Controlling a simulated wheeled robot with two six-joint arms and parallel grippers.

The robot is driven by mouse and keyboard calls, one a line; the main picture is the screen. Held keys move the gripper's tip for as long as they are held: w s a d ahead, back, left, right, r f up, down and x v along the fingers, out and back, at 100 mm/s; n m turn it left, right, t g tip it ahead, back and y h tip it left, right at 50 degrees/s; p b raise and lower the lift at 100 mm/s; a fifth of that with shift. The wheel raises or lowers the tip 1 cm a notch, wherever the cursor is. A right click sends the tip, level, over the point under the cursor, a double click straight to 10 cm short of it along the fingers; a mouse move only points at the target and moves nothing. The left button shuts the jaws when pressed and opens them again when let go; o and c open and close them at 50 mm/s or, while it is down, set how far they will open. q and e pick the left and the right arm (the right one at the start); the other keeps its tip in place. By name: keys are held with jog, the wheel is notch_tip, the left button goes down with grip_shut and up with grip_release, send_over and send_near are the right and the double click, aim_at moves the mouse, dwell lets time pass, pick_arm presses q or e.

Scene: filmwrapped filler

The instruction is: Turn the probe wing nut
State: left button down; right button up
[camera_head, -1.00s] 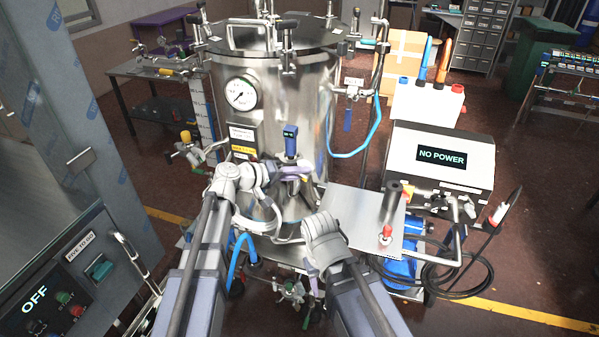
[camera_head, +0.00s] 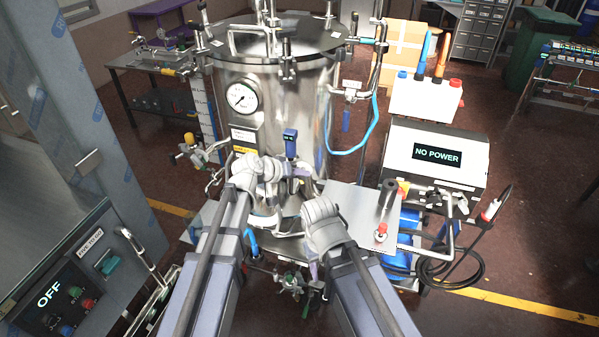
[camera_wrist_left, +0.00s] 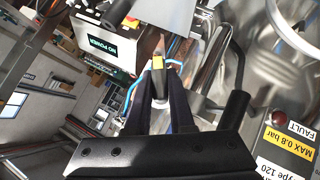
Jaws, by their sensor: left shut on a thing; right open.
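The probe (camera_head: 290,143) has a blue head and stands upright on the front of the steel vessel (camera_head: 310,115). My left gripper (camera_head: 297,172) is at the probe, just below its blue head, shut on a small part there that I take to be the wing nut. The nut's shape is hidden by the fingers in the head view. In the left wrist view the dark fingers (camera_wrist_left: 160,100) are close together around a small grey piece, with a yellow piece beyond their tips. My right gripper (camera_head: 313,268) is open, lower and apart from the probe, partly hidden by its wrist.
A pressure gauge (camera_head: 242,97) is on the vessel. A metal shelf (camera_head: 355,205) with a red-knobbed part is right of my right wrist. A box reading NO POWER (camera_head: 437,160) and a black cable stand farther right. A cabinet reading OFF (camera_head: 60,295) is at left.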

dwell(0.4)
pick_arm(q)
jog(key=c, duration=0.8)
grip_release()
jog(key=p+v, duration=0.4)
jog(key=v, duration=0.4)
jog(key=shift+d+p, duration=0.1)
jog(key=shift+p, duration=0.3)
jog(key=shift+f, duration=0.1)
